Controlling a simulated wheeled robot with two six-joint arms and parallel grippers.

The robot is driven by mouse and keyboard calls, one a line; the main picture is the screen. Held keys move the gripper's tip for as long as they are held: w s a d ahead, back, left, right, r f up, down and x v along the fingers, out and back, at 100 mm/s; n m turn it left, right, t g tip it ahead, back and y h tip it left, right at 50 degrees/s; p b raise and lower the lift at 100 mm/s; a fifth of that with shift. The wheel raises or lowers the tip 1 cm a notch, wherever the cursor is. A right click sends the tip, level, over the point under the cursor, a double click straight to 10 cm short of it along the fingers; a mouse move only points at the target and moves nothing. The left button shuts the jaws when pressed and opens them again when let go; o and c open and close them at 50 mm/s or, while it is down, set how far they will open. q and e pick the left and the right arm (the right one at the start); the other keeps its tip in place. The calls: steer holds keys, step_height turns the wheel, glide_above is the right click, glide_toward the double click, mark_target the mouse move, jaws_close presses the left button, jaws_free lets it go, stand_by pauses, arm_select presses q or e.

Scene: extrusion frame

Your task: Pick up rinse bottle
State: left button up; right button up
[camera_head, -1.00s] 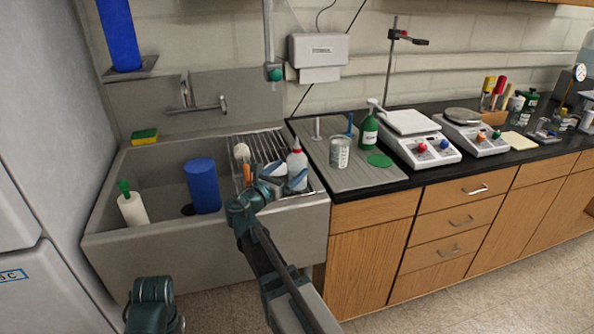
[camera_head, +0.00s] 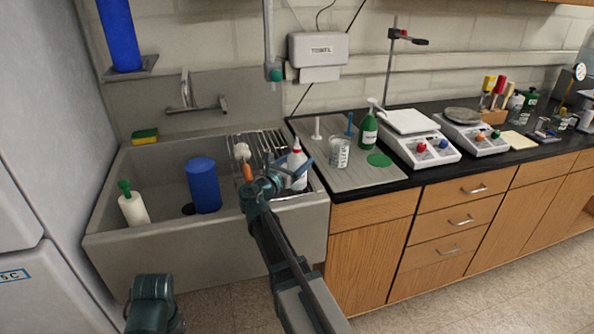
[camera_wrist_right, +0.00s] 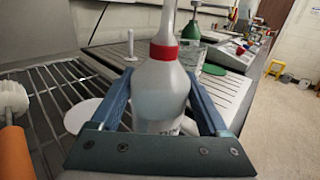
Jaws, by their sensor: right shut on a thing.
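The rinse bottle (camera_head: 297,168) is white with a red collar and a pale nozzle. It stands upright at the right end of the wire rack in the head view. In the right wrist view the rinse bottle (camera_wrist_right: 160,92) fills the middle. My right gripper (camera_head: 298,173) is shut on its body, with one blue finger on each side in the wrist view. The base of the bottle is hidden behind the gripper's palm. Only a part of my left arm shows at the bottom left of the head view; its gripper is out of view.
A brush with an orange handle (camera_head: 247,172) is left of the bottle on the rack. A blue cylinder (camera_head: 203,187) and a white bottle with a green top (camera_head: 132,208) stand in the sink.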

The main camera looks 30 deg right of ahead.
mark_target(295, 151)
steer(key=c, duration=0.3)
steer(key=shift+c, duration=0.2)
steer(key=shift+r, duration=0.1)
steer(key=shift+r+p, duration=0.85)
steer(key=shift+p, duration=0.15)
step_height(295, 151, up, 2)
steer(key=shift+r+p, duration=0.1)
steer(key=shift+p, duration=0.9)
steer(key=s+a+r+p, duration=0.1)
steer(key=s+a, duration=0.9)
steer(key=s, duration=0.2)
steer(key=shift+a, duration=0.25)
